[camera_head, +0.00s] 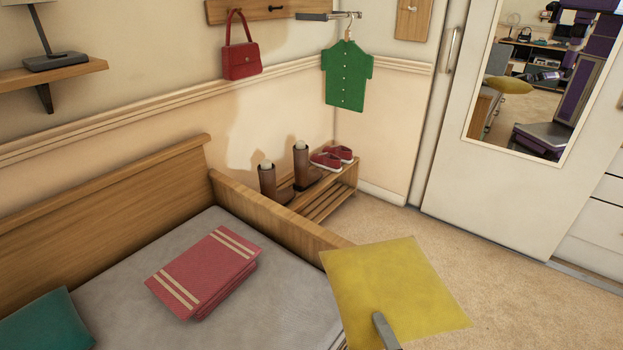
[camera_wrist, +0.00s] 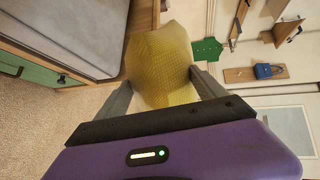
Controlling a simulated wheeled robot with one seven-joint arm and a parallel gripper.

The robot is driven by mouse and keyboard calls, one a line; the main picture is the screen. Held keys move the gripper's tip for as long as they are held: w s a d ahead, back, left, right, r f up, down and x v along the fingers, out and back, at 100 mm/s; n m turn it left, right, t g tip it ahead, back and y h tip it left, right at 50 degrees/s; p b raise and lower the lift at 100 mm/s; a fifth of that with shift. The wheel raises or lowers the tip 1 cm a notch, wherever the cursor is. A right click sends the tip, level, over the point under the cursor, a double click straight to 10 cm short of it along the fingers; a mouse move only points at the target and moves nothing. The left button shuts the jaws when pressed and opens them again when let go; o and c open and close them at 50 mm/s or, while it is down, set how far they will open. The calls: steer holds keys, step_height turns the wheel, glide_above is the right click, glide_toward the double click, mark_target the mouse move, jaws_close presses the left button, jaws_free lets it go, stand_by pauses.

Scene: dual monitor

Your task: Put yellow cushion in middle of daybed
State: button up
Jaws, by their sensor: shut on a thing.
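The yellow cushion (camera_head: 388,288) is in the lower right of the head view, held up in front of the daybed's end board. My gripper (camera_head: 385,328) is shut on it; one grey finger shows against its lower edge. In the wrist view the cushion (camera_wrist: 160,68) sits between both fingers (camera_wrist: 155,90). The daybed (camera_head: 285,290) has a wooden frame and a grey mattress, at the lower left of the head view. A folded red blanket with pale stripes (camera_head: 205,272) lies on its mattress. A teal cushion (camera_head: 45,322) lies at the left edge.
A low wooden rack (camera_head: 335,190) with brown boots and red shoes stands beyond the daybed's end board (camera_head: 270,215). A mirrored white door (camera_head: 450,170) is at the right. Bare grey mattress shows around the blanket. Carpet is clear at the right.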

steer(key=s+d+f+m+h+p, duration=0.1)
steer(key=s+d+h+p, duration=0.1)
steer(key=s+d+p, duration=0.3)
steer(key=shift+s+d+m+h, duration=0.3)
steer(key=shift+s+m, duration=0.1)
steer(key=shift+s, duration=0.45)
stand_by(0.4)
steer(key=shift+a, duration=0.1)
